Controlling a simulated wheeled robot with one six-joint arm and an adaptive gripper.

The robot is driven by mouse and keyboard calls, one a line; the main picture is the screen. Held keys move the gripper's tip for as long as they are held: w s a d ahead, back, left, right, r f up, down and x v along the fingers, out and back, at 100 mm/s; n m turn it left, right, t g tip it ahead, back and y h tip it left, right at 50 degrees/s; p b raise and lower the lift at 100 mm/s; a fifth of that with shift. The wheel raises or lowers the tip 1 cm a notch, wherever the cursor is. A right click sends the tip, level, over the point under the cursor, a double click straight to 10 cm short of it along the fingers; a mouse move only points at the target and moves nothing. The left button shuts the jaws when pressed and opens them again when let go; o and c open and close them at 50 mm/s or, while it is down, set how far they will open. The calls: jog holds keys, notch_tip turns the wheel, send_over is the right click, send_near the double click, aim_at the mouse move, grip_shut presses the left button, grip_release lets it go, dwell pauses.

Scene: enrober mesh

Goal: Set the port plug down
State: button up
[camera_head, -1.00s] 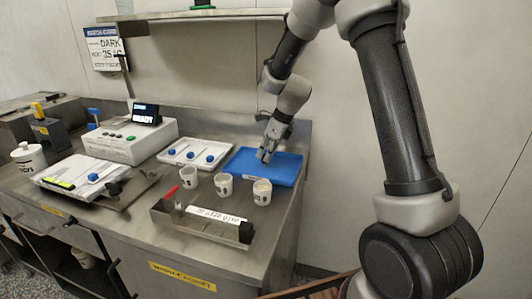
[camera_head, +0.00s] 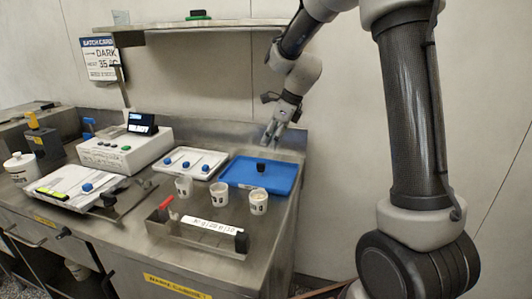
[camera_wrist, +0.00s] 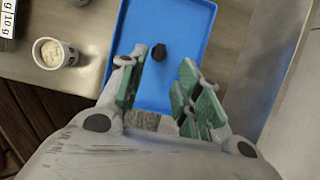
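The port plug, a small black piece (camera_head: 261,167), sits on the blue tray (camera_head: 240,181) near its middle. It also shows in the wrist view (camera_wrist: 159,52), lying on the tray's blue floor beyond my fingertips. My gripper (camera_head: 273,133) is raised above the back edge of the tray. In the wrist view its green-padded fingers (camera_wrist: 160,85) are spread apart, with nothing between them. The plug is clear of both fingers.
Several white cups stand in front of the tray, one (camera_head: 258,203) close to its front edge. A white tray (camera_head: 180,172) with blue-knobbed tools lies left. A metal rack (camera_head: 196,222) is in front. A shelf (camera_head: 200,24) hangs above.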

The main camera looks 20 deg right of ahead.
jog(key=s+d+r+n, duration=0.3)
jog(key=s+r+n, duration=0.2)
jog(key=s+r, duration=0.25)
jog(key=s+d+n+t+h, duration=0.1)
jog(key=s+d+n, duration=0.3)
jog(key=s+n, duration=0.6)
jog(key=s+d+r+n+h, duration=0.1)
jog(key=s+d+n, duration=0.3)
jog(key=s+n, duration=0.5)
jog(key=s+h, duration=0.1)
jog(key=s, duration=0.5)
jog(key=shift+r+n+t+h, duration=0.25)
jog(key=shift+n+t+h, duration=0.05)
jog(key=shift+n+t, duration=0.1)
jog(key=shift+s, duration=0.1)
